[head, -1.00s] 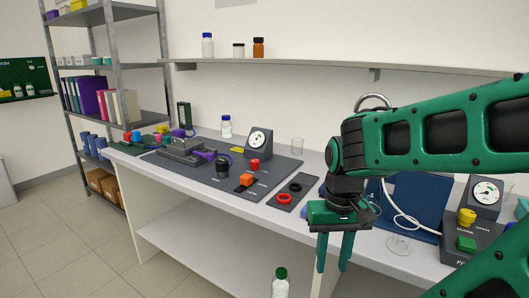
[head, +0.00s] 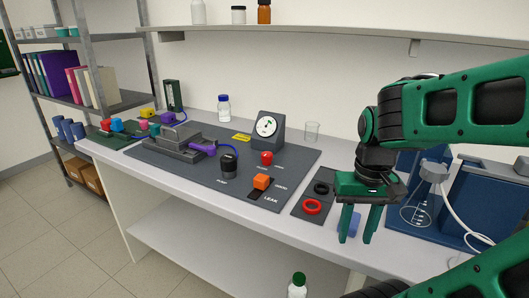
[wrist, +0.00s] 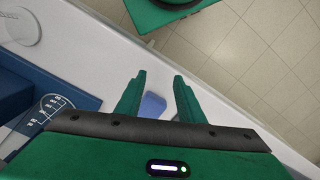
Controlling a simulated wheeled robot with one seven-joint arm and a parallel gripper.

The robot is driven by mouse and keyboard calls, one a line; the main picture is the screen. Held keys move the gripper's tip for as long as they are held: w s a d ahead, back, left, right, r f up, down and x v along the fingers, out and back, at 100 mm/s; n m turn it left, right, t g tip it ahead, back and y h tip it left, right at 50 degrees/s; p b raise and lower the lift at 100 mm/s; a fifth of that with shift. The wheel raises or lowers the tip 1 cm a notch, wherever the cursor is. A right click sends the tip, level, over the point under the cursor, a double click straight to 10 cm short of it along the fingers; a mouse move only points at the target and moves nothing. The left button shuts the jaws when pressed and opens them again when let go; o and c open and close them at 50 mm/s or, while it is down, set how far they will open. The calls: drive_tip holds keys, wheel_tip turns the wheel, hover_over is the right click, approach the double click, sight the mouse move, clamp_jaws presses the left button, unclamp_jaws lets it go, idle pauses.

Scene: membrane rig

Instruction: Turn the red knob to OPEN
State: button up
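The red knob (head: 266,157) stands on the dark grey rig panel (head: 225,185), just in front of the round dial gauge (head: 266,126). The lettering beside the knob is too small to read, so I cannot tell its setting. My gripper (head: 356,238) points down near the bench's front edge, well to the right of the knob and apart from it. In the wrist view its two fingers (wrist: 158,92) are spread with nothing held between them. A blue block lies on the bench beyond the fingers (wrist: 153,105).
A flask (head: 419,205) stands at right.

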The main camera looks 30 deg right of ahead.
drive_tip(key=o, duration=0.3)
drive_tip(key=shift+w+d+r, duration=0.1)
drive_tip(key=shift+d+r, duration=0.05)
drive_tip(key=shift+r, duration=0.75)
drive_tip(key=w+d+r, duration=0.1)
drive_tip(key=w, duration=0.2)
wheel_tip(320, 180, up, 7)
drive_tip(key=m, duration=0.7)
hover_over(267, 153)
wheel_tip(267, 153, down, 10)
drive_tip(key=shift+s+a, duration=0.1)
